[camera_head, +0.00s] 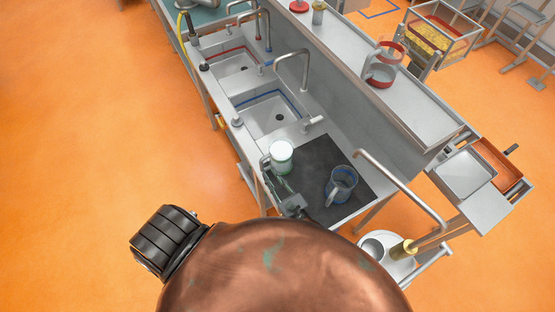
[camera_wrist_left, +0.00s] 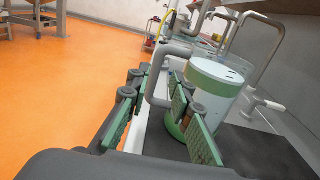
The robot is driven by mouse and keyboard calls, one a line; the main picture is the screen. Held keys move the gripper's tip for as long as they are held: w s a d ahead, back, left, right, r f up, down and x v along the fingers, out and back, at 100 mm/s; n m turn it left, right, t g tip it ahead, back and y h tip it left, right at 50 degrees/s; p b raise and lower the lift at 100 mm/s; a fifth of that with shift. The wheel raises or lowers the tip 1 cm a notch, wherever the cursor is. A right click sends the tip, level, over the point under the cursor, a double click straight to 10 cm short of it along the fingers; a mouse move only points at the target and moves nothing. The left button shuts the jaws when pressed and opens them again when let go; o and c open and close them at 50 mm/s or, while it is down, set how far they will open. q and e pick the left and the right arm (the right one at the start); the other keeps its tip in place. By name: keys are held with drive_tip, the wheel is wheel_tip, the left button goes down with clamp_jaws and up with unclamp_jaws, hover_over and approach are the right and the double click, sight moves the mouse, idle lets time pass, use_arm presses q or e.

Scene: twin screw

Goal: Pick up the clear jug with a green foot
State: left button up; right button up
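The clear jug with a green foot (camera_head: 281,156) stands upright on the dark mat (camera_head: 318,157) at the near end of the counter. It looks whitish inside, with a green rim band. In the left wrist view the jug (camera_wrist_left: 217,82) is just ahead, slightly right, its handle (camera_wrist_left: 153,88) toward me. My left gripper (camera_head: 283,188) is at the jug's near side. Its green-padded fingers (camera_wrist_left: 160,104) are spread apart, with the handle showing between them. I see no grip on it. The green foot is partly hidden by the right finger. My right gripper is not in view.
A blue-footed jug (camera_head: 342,184) stands on the mat to the right. A red jug (camera_head: 381,72) is on the raised shelf. Sinks (camera_head: 272,112) with taps lie beyond the mat. A bent grey pipe (camera_head: 400,188) rises at the right.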

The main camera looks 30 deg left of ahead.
sight(262, 164)
use_arm(q)
drive_tip(key=p+x, duration=0.1)
drive_tip(key=x, duration=0.2)
drive_tip(key=p+x, duration=0.1)
drive_tip(key=x, duration=0.2)
drive_tip(key=shift+a+r, duration=0.25)
drive_tip(key=shift+a, duration=0.15)
drive_tip(key=shift+w+a+f, duration=0.15)
drive_tip(key=shift+w+a, duration=0.05)
drive_tip(key=shift+a, duration=0.2)
drive_tip(key=shift+d, duration=0.1)
drive_tip(key=shift+c, duration=1.3)
clamp_jaws()
